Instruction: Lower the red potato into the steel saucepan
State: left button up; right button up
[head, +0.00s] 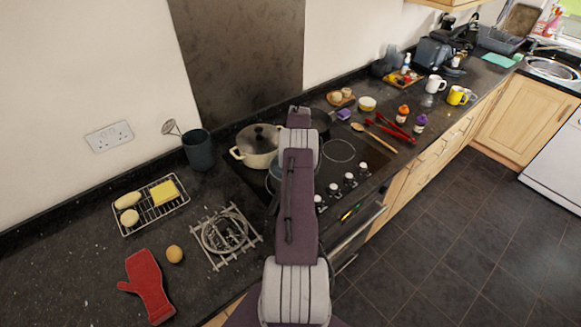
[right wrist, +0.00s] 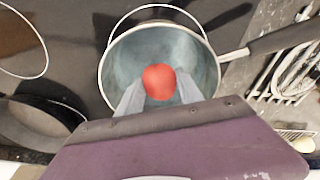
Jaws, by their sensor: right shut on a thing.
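The red potato (right wrist: 159,82) is in the right wrist view, between the two grey fingers of my right gripper (right wrist: 159,92), which is shut on it. The potato is over the opening of the steel saucepan (right wrist: 118,65), inside the rim's outline; I cannot tell how far above the bottom it is. The saucepan's dark handle (right wrist: 285,37) points right in that view, and its bare inside shows around the potato. In the head view my right arm covers the potato, the gripper and most of the saucepan. My left gripper is not in view.
A lidded cream pot (head: 257,147) stands on the hob behind the saucepan. A dark pan (right wrist: 35,122) is beside it in the wrist view. A metal trivet (head: 226,236), a brown potato (head: 174,254), a wire rack (head: 131,210) and a red mitt (head: 150,287) lie left of the hob.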

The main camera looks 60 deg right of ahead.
jog(key=shift+f+b, duration=2.05)
jog(key=shift+f, duration=0.5)
dwell(1.3)
jog(key=shift+r, duration=0.1)
jog(key=o, duration=1.5)
jog(key=r, duration=0.3)
jog(key=r+b, duration=0.1)
jog(key=r, duration=0.2)
jog(key=s+r+b, duration=0.1)
jog(key=r, duration=0.2)
jog(key=shift+d, duration=0.1)
